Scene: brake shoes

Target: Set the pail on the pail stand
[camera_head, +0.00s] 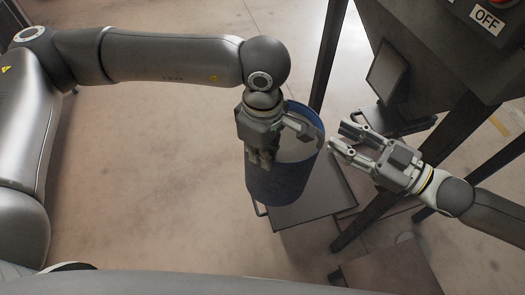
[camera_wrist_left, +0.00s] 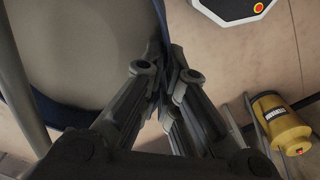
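The blue pail (camera_head: 275,185) is roughly upright in the middle of the head view, with a pale grey inside. Its blue rim and grey inside fill the upper left of the left wrist view (camera_wrist_left: 85,45). My left gripper (camera_head: 262,160) is at the pail's left near side, its fingers closed together on the pail's wall (camera_wrist_left: 165,85). A flat dark platform, apparently the pail stand (camera_head: 318,200), shows below and right of the pail. The pail hides part of it, and I cannot tell whether they touch. My right gripper (camera_head: 343,138) is open and empty, just right of the pail.
A dark machine with an OFF label (camera_head: 487,20) stands at the upper right, its legs (camera_head: 370,220) close to the platform. A brown box (camera_head: 390,272) is at the bottom right. A yellow container (camera_wrist_left: 285,130) shows in the left wrist view. The floor on the left is clear.

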